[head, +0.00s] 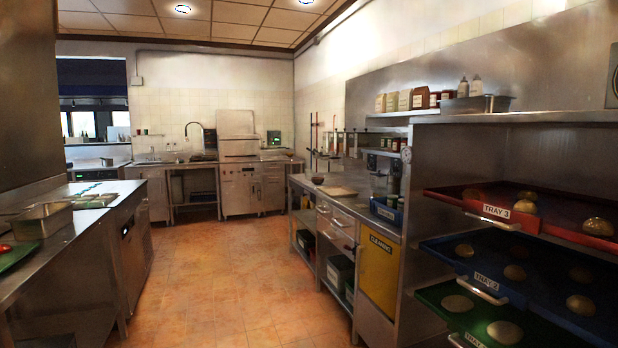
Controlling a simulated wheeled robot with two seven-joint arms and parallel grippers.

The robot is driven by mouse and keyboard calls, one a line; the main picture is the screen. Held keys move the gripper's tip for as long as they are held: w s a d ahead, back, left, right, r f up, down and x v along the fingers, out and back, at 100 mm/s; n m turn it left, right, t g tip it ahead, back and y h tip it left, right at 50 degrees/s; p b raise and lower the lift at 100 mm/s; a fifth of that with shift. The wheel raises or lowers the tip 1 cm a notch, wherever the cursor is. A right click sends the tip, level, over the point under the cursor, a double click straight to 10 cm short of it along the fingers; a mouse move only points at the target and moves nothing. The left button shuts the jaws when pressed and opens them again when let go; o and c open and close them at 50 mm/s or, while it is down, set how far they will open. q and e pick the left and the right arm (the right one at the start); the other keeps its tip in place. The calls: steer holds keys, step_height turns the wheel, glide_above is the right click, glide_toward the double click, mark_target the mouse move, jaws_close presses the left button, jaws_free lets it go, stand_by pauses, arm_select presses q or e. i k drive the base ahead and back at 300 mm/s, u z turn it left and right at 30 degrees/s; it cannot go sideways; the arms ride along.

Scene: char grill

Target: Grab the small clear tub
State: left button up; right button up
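I cannot make out a small clear tub for certain in the head view. Several small items stand on the right-hand steel counter (345,193), too small to tell apart, among them a dark bowl (317,180) and a flat pale board (338,191). A blue bin (385,211) sits at the counter's near end. Neither of my grippers is in view.
A tiled floor aisle (220,275) runs clear down the middle. A steel counter with a metal pan (42,220) stands at left. At near right, a rack holds red (465,196), blue (455,248) and green (440,296) trays with round buns. A yellow panel (378,272) reads "CLEANING".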

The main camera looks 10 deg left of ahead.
mark_target(308, 173)
steer(key=u, duration=0.7)
steer(key=i, duration=2.3)
steer(key=u, duration=0.65)
steer(key=i, duration=2.6)
steer(key=z, duration=0.3)
steer(key=i, duration=1.6)
steer(key=z, duration=1.5)
steer(key=i, duration=1.1)
steer(key=z, duration=0.95)
